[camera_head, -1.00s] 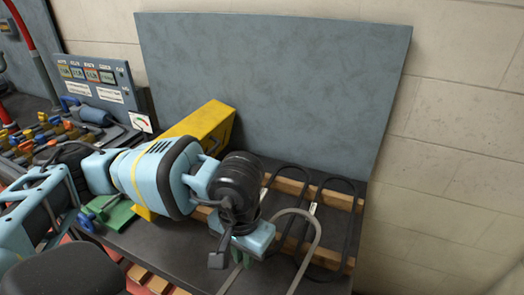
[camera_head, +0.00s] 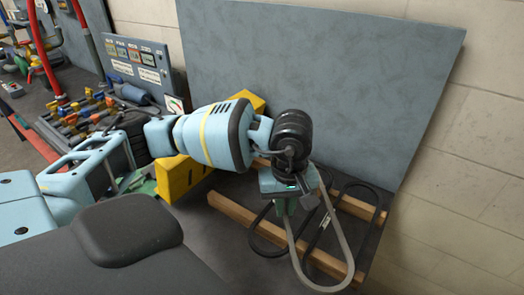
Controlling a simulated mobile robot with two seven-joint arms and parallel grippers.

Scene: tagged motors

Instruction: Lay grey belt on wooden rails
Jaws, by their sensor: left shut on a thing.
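My left gripper (camera_head: 285,205) points down and is shut on the grey belt (camera_head: 345,250). The belt is a long thin loop that hangs down and to the right from the jaws, in front of part of the rails. Two wooden rails run side by side on the dark bench: the near rail (camera_head: 236,212) and the far rail (camera_head: 352,206), which my gripper partly hides. Whether the belt's lower end touches the near rail cannot be told. My right gripper is not in view.
Two black belts lie across the rails, one on the right (camera_head: 377,192) and one behind the grey belt (camera_head: 253,237). A tall grey panel (camera_head: 320,75) stands behind. A yellow block (camera_head: 180,178) is left of the rails. Valves and a gauge panel (camera_head: 138,62) are further left.

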